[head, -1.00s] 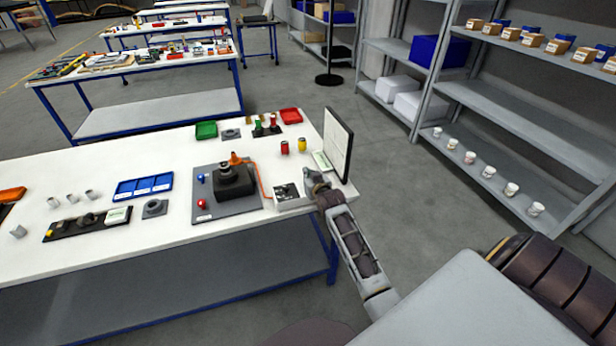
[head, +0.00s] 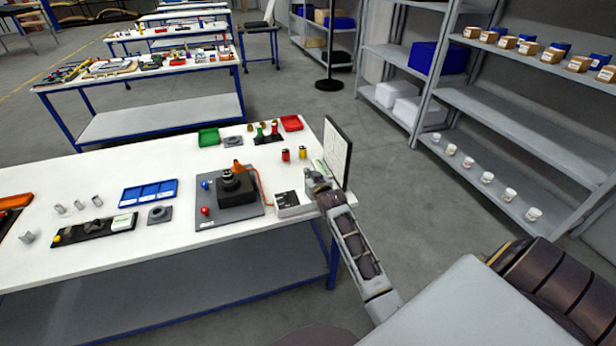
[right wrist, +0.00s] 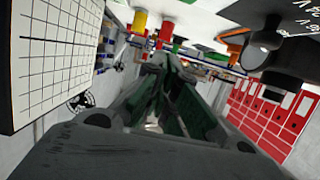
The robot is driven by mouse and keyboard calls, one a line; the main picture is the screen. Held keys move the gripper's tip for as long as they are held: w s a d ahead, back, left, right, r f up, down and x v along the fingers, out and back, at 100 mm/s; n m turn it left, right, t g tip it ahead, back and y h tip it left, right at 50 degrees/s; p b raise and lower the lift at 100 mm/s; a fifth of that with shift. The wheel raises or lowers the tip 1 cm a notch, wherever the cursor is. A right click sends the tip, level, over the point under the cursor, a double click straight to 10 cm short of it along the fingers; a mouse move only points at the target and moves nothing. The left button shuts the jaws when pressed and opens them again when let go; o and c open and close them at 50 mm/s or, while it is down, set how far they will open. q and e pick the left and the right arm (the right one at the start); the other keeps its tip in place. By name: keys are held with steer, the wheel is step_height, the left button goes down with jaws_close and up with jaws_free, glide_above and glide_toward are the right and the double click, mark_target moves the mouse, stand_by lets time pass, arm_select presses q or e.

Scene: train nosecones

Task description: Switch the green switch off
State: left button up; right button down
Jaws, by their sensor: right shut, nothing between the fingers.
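A small white box with a dark top panel (head: 293,203) sits at the table's near right corner. I cannot make out a green switch on it. My right gripper (head: 317,178) is just right of and above this box, in front of a tilted board; I cannot tell whether it touches anything. In the right wrist view the right gripper (right wrist: 165,68) has its fingers together with nothing between them. A dark rounded part (right wrist: 280,62) shows to the right of the fingers there. My left gripper is not in view.
The upright gridded board (head: 337,152) stands close to the gripper; it fills the left of the wrist view (right wrist: 55,60). A grey plate (head: 228,218) with a black device lies left of the box.

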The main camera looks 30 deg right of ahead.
steer(key=b+v, duration=0.1)
steer(key=v, duration=0.7)
steer(key=shift+r, duration=0.4)
steer(key=shift+s, duration=0.15)
steer(key=shift+a, duration=0.1)
stand_by(0.3)
